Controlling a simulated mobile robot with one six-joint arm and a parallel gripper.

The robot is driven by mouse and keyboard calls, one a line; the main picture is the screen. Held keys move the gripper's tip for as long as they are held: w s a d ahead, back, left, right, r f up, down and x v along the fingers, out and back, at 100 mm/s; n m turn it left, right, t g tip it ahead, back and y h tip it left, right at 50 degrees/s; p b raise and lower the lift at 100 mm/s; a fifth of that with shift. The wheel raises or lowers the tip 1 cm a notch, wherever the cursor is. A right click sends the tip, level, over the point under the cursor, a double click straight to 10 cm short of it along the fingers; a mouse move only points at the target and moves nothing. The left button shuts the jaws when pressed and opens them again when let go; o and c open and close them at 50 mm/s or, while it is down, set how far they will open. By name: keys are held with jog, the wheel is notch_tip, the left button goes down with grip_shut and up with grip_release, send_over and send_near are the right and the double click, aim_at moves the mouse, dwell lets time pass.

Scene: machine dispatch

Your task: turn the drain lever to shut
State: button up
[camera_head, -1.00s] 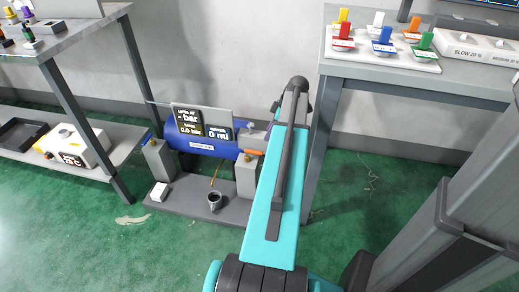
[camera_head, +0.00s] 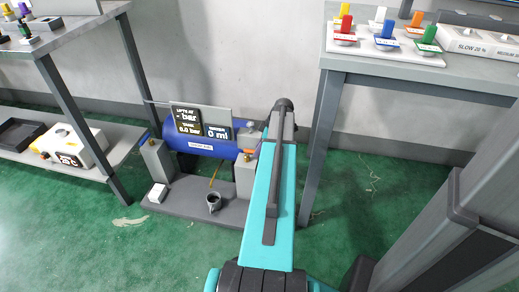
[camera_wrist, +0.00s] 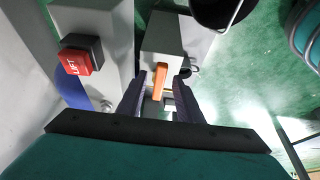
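The orange lever (camera_wrist: 160,78) shows in the wrist view, in front of a grey block (camera_wrist: 163,40). My gripper (camera_wrist: 160,100) is open, with one dark finger on each side of the lever's near end. I cannot tell whether either finger touches it. In the head view a small orange part (camera_head: 250,151) shows at the right end of the blue tank (camera_head: 195,144); my arm hides most of the gripper there. The tank's screens (camera_head: 187,120) read 0.0 bar and 0 ml.
A red LIFT tag (camera_wrist: 76,61) is left of the lever in the wrist view. A grey cup (camera_head: 214,203) stands on the tank's base (camera_head: 185,205). A bench (camera_head: 420,78) with coloured knobs is at right; a shelf table (camera_head: 80,30) is at left.

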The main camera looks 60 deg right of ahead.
grip_shut()
dwell(0.3)
